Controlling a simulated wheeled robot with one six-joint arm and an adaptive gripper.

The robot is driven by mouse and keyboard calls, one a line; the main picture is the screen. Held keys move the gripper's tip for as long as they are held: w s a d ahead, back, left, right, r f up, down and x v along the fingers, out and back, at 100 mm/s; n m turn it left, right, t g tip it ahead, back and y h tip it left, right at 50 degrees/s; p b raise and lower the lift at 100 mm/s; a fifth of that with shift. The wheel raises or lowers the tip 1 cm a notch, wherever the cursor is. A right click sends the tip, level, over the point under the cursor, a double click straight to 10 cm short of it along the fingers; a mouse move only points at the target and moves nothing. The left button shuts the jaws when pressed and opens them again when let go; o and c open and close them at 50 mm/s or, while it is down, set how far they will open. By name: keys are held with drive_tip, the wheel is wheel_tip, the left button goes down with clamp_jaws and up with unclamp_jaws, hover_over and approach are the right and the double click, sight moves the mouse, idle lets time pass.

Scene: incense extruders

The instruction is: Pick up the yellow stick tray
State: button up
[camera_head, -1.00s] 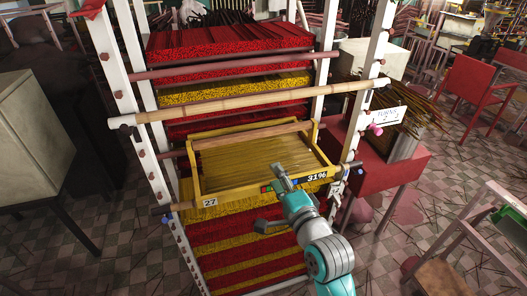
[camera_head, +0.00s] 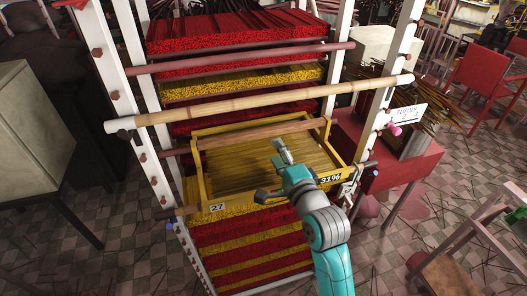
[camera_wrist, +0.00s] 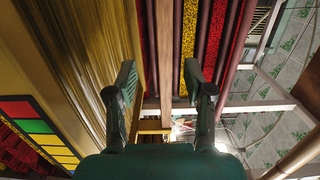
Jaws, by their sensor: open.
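The yellow stick tray (camera_head: 205,187) sits in the white rack, full of yellow sticks, with labels "27" and "31%" on its front edge. Its wooden handle bar (camera_head: 250,134) runs across the top at the back. My gripper (camera_head: 274,172) is open over the tray's front right part, short of the handle in the head view. In the wrist view my gripper (camera_wrist: 160,82) is open and empty. The tray's sticks (camera_wrist: 85,55) fill the left there. A wooden bar (camera_wrist: 164,50), apparently the handle, lines up between the fingers beyond them; contact cannot be seen.
A bamboo pole (camera_head: 270,101) crosses the rack above the tray. A dark red bar (camera_head: 240,60) crosses higher up. Stacks of red and yellow sticks (camera_head: 250,235) lie below. A red table (camera_head: 400,160) stands close on the right.

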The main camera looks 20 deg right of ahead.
sight(266, 135)
drive_tip(key=w, duration=0.3)
drive_tip(key=shift+w+a, duration=0.2)
drive_tip(key=shift+w, duration=0.1)
drive_tip(key=shift+w+a+r, duration=0.15)
drive_tip(key=shift+w, duration=1.15)
drive_tip(key=shift+w+a+r, duration=0.15)
drive_tip(key=shift+w, duration=1.15)
clamp_jaws()
